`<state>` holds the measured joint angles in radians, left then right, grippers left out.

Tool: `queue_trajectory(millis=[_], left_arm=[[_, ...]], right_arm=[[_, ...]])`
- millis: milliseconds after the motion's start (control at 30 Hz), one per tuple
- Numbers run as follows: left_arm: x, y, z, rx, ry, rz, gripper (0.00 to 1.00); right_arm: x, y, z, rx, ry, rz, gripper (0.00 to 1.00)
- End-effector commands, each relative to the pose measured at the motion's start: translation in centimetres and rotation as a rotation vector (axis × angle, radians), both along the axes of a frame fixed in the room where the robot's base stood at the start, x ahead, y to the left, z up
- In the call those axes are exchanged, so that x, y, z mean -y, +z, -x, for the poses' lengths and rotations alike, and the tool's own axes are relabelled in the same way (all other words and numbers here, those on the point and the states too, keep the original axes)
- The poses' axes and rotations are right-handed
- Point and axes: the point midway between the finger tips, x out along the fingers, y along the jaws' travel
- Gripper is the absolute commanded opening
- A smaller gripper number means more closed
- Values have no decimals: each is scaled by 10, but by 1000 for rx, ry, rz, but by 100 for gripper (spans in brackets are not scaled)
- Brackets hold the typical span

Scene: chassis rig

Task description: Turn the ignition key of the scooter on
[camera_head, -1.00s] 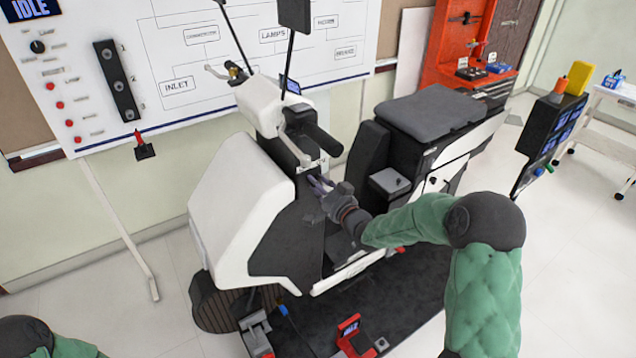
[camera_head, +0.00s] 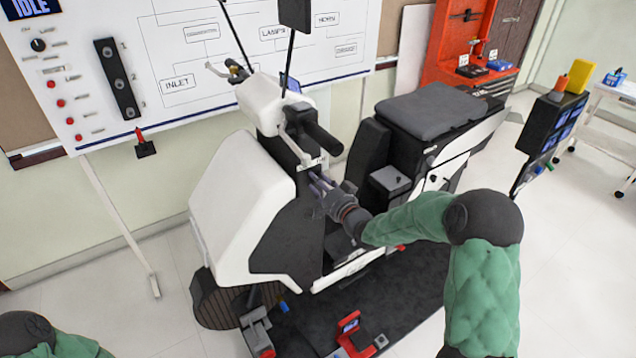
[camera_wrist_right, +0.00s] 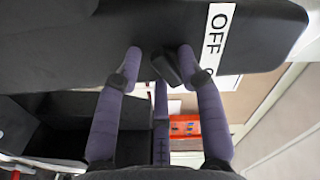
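The white and black scooter (camera_head: 235,215) stands on a dark mat, its handlebar column at the upper middle of the head view. My right gripper (camera_head: 316,184) is at the dark panel below the handlebar. In the right wrist view its purple fingers (camera_wrist_right: 160,58) stand apart, on either side of a small dark piece that looks like the ignition key (camera_wrist_right: 168,70). This piece lies close to the right finger, with a gap to the left one. A white label reading OFF (camera_wrist_right: 217,30) is beside it. The key is hidden in the head view. My left gripper is out of view.
A whiteboard (camera_head: 270,45) with a diagram and a switch panel stands behind the scooter. Red and grey clamps (camera_head: 350,330) are on the dark mat (camera_head: 400,290). A red tool rack (camera_head: 455,50) and a white cart (camera_head: 610,110) stand at the right.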

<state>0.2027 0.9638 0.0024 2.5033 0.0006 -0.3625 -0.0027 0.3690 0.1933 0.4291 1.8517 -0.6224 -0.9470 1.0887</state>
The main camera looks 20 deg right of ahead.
Motion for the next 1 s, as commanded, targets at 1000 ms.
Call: queue_trajectory(millis=[1000], left_arm=[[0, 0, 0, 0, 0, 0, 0]], right_arm=[[15, 1, 104, 1, -1, 1, 46]])
